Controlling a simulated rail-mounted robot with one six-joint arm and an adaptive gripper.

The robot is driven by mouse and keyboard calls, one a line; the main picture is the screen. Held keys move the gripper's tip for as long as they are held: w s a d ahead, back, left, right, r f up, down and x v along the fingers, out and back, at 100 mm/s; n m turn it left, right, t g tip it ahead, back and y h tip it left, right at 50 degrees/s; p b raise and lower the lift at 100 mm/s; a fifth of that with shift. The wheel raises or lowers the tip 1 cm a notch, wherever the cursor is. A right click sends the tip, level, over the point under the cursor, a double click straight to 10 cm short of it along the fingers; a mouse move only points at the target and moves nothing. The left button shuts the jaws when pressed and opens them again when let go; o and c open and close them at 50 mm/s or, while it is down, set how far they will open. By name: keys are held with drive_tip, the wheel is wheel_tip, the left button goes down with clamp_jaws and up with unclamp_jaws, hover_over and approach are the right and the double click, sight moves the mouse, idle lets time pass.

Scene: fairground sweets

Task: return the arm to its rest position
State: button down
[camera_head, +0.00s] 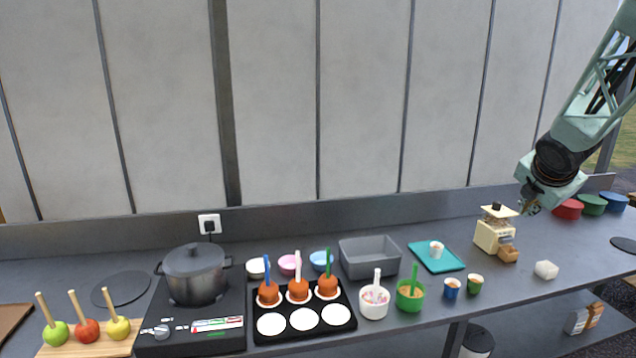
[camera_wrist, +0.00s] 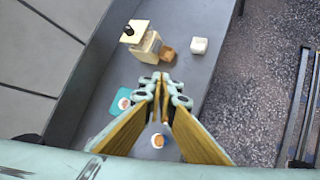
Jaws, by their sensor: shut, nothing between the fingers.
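My arm comes in from the upper right in the head view. My gripper (camera_head: 531,205) hangs in the air above the right part of the counter, near the cream grinder-like machine (camera_head: 492,235). In the wrist view my gripper (camera_wrist: 161,78) has its fingertips together with nothing between them. The machine (camera_wrist: 146,46) lies beyond the fingertips there, apart from them, with a small brown block (camera_wrist: 168,54) and a white block (camera_wrist: 199,46) beside it. The fingers partly hide the counter and the cups below.
The counter holds a black pot (camera_head: 194,275) on a hob, a black tray (camera_head: 340,325) with caramel apples, a grey bin (camera_head: 385,243), a teal tray (camera_head: 450,262), several cups and bowls. Red (camera_head: 567,209), green (camera_head: 592,204) and blue (camera_head: 614,201) round containers stand at the back right. Air above the counter's middle is clear.

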drive_tip(key=s+a+r+m+g, duration=0.1)
drive_tip(key=s+a+r+m, duration=0.4)
drive_tip(key=s+a, duration=0.5)
drive_tip(key=s+a+r+m+g, duration=0.1)
drive_tip(key=s+a+r+m, duration=0.3)
drive_tip(key=s+a+m, duration=0.5)
drive_tip(key=s+a+f+m+y, duration=0.1)
drive_tip(key=s+a+m, duration=0.1)
drive_tip(key=s+a, duration=0.4)
drive_tip(key=s+a+f+m+g+y, duration=0.1)
drive_tip(key=s+a, duration=0.5)
drive_tip(key=s, duration=1)
drive_tip(key=s+a+f+m+g+y, duration=0.1)
drive_tip(key=s+a+m, duration=0.4)
drive_tip(key=s, duration=0.6)
drive_tip(key=shift+s+a+f+y, duration=0.25)
drive_tip(key=shift+a+f+y, duration=0.45)
drive_tip(key=shift+a, duration=0.2)
drive_tip(key=shift+d, duration=0.15)
